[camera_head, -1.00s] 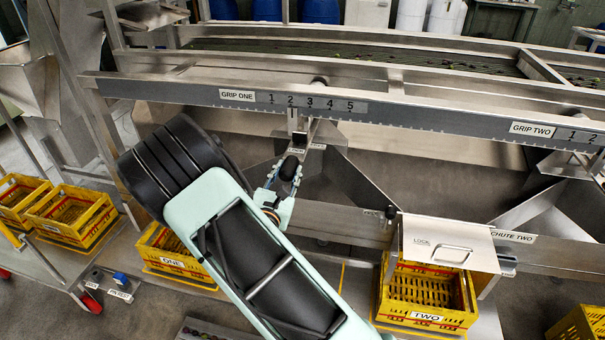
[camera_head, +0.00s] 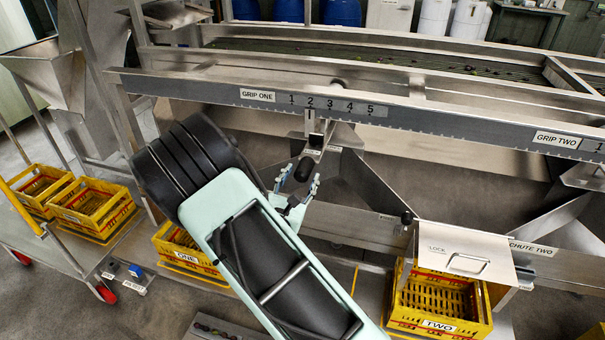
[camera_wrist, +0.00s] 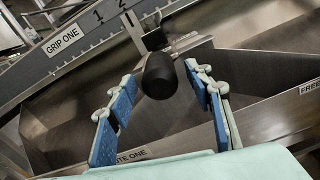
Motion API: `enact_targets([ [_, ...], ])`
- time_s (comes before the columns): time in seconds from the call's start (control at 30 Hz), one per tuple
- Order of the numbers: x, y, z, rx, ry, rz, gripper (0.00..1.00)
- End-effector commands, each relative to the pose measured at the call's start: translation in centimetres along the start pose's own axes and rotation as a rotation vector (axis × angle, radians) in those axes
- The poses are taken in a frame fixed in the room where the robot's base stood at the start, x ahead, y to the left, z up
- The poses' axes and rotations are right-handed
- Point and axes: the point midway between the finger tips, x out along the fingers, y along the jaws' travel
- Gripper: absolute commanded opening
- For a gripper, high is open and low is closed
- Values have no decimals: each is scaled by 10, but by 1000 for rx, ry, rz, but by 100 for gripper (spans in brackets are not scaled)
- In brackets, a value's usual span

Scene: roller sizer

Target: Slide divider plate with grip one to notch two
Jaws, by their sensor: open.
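The grip one handle, a black rounded knob (camera_head: 303,169), hangs below the front rail on a metal slider (camera_head: 313,124). The slider stands under the number 2 of the scale (camera_head: 330,106) beside the GRIP ONE label. A LOCK/FREE label sits just above the knob. The steel divider plate (camera_head: 372,187) slants down behind it. My gripper (camera_head: 297,186) is open, its fingers on either side of the knob. In the wrist view the knob (camera_wrist: 160,76) lies between the blue-padded fingers, with a gap visible on both sides.
A GRIP TWO label (camera_head: 557,139) is farther right on the rail. A chute lid (camera_head: 465,249) marked LOCK stands above yellow crate TWO (camera_head: 439,325). Yellow crate ONE (camera_head: 187,255) is lower left, partly behind my arm. More yellow crates (camera_head: 92,208) stand at left.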

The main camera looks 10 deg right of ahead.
Motion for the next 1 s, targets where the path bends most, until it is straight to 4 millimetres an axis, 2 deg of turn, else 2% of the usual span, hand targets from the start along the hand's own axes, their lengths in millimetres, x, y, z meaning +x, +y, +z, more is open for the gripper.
enact_targets([
  [0.2,-49,1,0,-1,3,3,47],
  [0.43,-87,1,0,-1,1,2,47],
  [0.6,-99,1,0,-1,0,2,47],
  [1.0,-100,0,0,-1,0,1,47],
])
